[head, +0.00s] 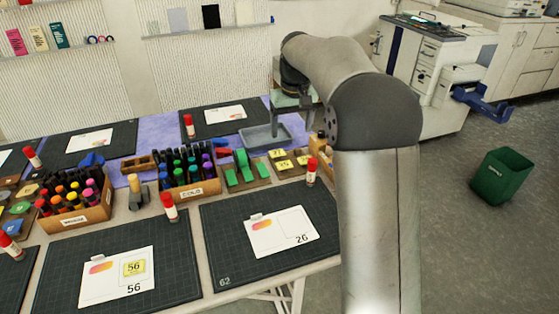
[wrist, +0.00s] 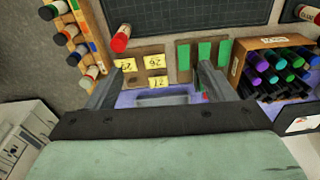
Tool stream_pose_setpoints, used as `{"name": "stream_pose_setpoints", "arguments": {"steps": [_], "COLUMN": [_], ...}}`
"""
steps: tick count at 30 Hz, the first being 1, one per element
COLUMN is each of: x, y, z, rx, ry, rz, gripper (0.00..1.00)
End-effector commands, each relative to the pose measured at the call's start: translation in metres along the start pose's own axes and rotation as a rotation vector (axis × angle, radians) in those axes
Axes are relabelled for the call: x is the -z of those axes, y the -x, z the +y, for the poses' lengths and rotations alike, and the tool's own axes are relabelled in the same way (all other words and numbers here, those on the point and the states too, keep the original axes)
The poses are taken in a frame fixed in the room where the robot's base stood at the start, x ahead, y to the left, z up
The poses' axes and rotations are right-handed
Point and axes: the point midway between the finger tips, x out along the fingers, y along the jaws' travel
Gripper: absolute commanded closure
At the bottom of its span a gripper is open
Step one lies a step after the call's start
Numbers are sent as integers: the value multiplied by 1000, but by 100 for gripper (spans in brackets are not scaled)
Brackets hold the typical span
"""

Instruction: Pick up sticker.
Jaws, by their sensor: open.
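Several yellow stickers lie on a brown board at the back of the work table: a front one (head: 284,165), a right one (head: 302,160) and a back one (head: 278,153). The wrist view shows them as a left sticker (wrist: 127,65), a middle sticker (wrist: 153,61) and a lower sticker (wrist: 158,81). Their numbers are too small to read surely. My gripper (wrist: 161,70) is open and empty, its fingers to either side of the stickers in the picture, apart from them. Another yellow sticker (head: 135,268), marked 56, is on a white card (head: 118,284).
Green strips (head: 232,178) lie beside the sticker board. A crate of markers (head: 190,190) and red-capped glue sticks (head: 312,172) stand nearby. A grey tray (head: 266,137) is behind. A card marked 26 (head: 280,238) lies on the front right mat (head: 225,255).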

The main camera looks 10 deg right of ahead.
Motion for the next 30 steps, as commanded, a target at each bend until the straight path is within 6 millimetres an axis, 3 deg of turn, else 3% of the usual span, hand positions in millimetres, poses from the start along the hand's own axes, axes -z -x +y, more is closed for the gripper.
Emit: {"name": "stream_pose_setpoints", "arguments": {"steps": [1,3,9,14,24,30], "x": [24,48,82,86,88,89], "y": [-16,-27,-44,-62,-135,-162], "z": [5,10,17,18,18,18], "rx": [0,-1,-3,-3,-2,-3], "ry": [9,22,44,47,47,47], "rz": [3,10,23,22,22,24], "gripper": [24,24,24,24,24,24]}}
